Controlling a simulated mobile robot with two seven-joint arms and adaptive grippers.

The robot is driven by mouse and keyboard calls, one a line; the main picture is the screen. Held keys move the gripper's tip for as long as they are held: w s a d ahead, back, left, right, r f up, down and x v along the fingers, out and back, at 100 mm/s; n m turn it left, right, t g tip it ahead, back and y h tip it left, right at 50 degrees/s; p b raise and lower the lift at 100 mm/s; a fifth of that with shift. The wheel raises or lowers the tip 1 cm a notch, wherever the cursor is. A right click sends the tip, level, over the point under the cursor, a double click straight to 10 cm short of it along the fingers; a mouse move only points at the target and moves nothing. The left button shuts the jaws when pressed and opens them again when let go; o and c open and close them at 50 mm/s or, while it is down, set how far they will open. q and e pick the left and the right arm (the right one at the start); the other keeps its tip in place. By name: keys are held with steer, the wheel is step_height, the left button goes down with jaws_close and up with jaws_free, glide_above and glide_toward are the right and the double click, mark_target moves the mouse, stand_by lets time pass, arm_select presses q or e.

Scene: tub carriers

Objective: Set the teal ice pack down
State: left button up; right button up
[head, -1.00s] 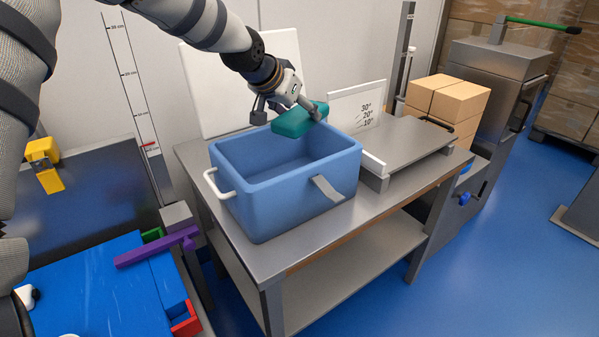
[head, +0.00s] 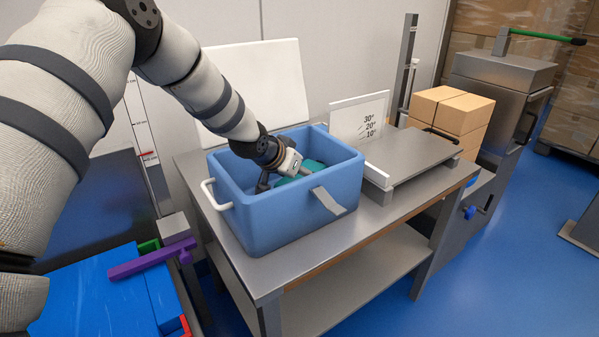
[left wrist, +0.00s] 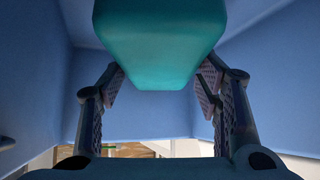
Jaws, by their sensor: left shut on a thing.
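The teal ice pack (head: 314,167) is inside the blue tub (head: 275,222), partly hidden by my gripper and the tub's front wall. My left gripper (head: 289,178) reaches down into the tub and is shut on the ice pack. In the left wrist view the ice pack (left wrist: 158,45) lies between the two fingers, with blue tub walls around it. I cannot tell whether the ice pack touches the tub floor. The tub stands on a metal table (head: 262,278), with a white handle on its left side. My right gripper is not in view.
A grey platform (head: 408,155) with an angle-marked white board (head: 358,119) stands right of the tub. A white panel (head: 262,85) is behind it. Cardboard boxes (head: 450,112) are farther right. A blue surface with a purple bar (head: 150,259) lies at lower left.

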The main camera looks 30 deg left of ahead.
arm_select(q)
steer(key=shift+f, duration=0.4)
steer(key=o, duration=1.6)
steer(key=shift+c, duration=0.2)
